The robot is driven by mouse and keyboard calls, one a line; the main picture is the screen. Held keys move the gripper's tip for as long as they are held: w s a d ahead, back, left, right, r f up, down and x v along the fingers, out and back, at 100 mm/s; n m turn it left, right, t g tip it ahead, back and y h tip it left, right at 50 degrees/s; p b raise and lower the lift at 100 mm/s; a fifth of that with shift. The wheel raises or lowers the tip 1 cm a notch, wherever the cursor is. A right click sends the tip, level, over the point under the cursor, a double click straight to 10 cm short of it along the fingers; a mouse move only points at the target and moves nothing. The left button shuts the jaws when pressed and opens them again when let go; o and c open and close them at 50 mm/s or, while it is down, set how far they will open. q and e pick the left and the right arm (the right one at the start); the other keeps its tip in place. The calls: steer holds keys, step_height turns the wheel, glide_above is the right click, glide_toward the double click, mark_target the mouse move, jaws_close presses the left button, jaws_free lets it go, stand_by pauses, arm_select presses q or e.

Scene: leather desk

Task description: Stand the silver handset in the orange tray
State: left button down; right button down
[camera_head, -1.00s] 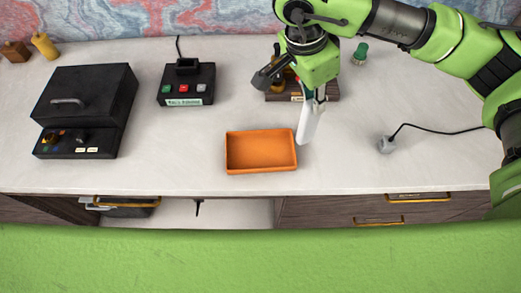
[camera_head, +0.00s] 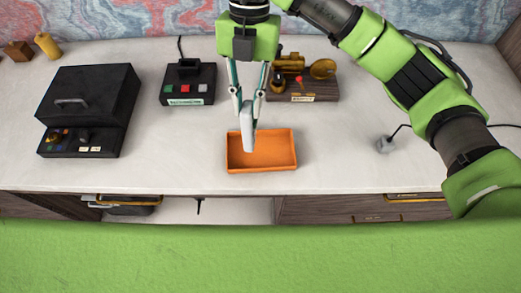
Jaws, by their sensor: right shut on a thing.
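The orange tray (camera_head: 284,160) lies on the white desk top near its front edge, and its visible inside is empty. My right gripper (camera_head: 248,104) is shut on the silver handset (camera_head: 249,135). The handset hangs upright from the fingertips, in front of the tray's left part in the picture. Its lower end overlaps the tray's inside; I cannot tell whether it touches the floor of the tray. My left gripper is not in view.
A black box with a handle (camera_head: 88,95) stands at the left. A black button unit (camera_head: 188,84) and a wooden stand with brass parts (camera_head: 305,88) stand behind the tray. A grey plug (camera_head: 384,145) with a cord lies at the right. The desk around the tray is clear.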

steer(key=s+a+r+m+t+y, duration=0.3)
steer(key=a+m, duration=0.5)
steer(key=m, duration=0.7)
steer(key=shift+h, duration=0.3)
steer(key=w+d+f+p, duration=0.1)
steer(key=d, duration=0.1)
steer(key=w+d+f+p, duration=0.1)
steer(key=d, duration=0.1)
steer(key=w+d+f+p, duration=0.1)
steer(key=d+f, duration=0.1)
steer(key=d, duration=0.1)
steer(key=shift+w+f, duration=0.1)
steer(key=shift+w, duration=0.3)
steer(key=w+d+f+p, duration=0.2)
steer(key=d+f+p, duration=0.1)
steer(key=f, duration=0.6)
steer(key=shift+w+d+f, duration=0.15)
steer(key=shift+w+d, duration=0.2)
steer(key=shift+d, duration=0.2)
steer(key=shift+f, duration=0.15)
steer(key=c, duration=1.9)
jaws_free()
